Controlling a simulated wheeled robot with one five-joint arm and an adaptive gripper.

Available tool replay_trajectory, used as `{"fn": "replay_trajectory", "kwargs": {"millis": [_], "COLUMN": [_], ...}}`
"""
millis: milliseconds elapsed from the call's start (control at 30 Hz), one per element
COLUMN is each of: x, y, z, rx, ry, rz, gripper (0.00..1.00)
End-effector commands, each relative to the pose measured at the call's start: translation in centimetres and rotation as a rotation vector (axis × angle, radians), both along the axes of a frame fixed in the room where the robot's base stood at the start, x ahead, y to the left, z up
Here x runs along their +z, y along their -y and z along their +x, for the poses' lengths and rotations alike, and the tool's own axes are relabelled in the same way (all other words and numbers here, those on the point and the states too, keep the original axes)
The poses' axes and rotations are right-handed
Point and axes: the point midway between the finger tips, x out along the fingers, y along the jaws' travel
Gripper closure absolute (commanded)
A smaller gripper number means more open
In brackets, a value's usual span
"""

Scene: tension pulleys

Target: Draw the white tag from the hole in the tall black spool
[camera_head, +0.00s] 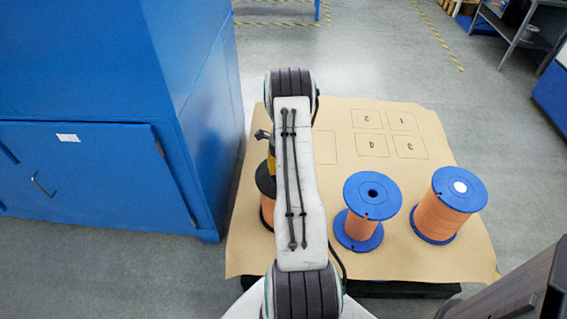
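The black spool (265,183) stands at the left of the cardboard sheet, with orange winding below its black flange. My arm covers much of it, including its hole. The white tag in that hole cannot be seen. My gripper is mostly or wholly hidden behind my arm. Only a small dark part and a yellow piece show at the arm's left edge, just above the spool. I cannot tell whether the gripper is open, or whether it touches the tag.
A blue spool (373,193) with an open hole stands right of my arm. Another blue spool (458,190) with a white disc at its centre stands farther right. The cardboard sheet (290,262) has marked squares at the back. A blue cabinet (95,175) stands close on the left.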

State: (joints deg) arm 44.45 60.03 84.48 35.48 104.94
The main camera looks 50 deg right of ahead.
Motion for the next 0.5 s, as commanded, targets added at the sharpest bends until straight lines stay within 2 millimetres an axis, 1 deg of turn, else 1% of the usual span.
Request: {"fn": "replay_trajectory", "kwargs": {"millis": [133,367,400,500], "x": [-0.37,-0.40,-0.40,-0.39], "y": [-0.01,0.00,0.00,0.00], "z": [-0.01,0.00,0.00,0.00], "rx": [0.000,0.000,0.000,0.000], "ry": [0.000,0.000,0.000,0.000], "rz": [0.000,0.000,0.000,0.000], "gripper": [0.54,0.54,0.52,0.60]}}
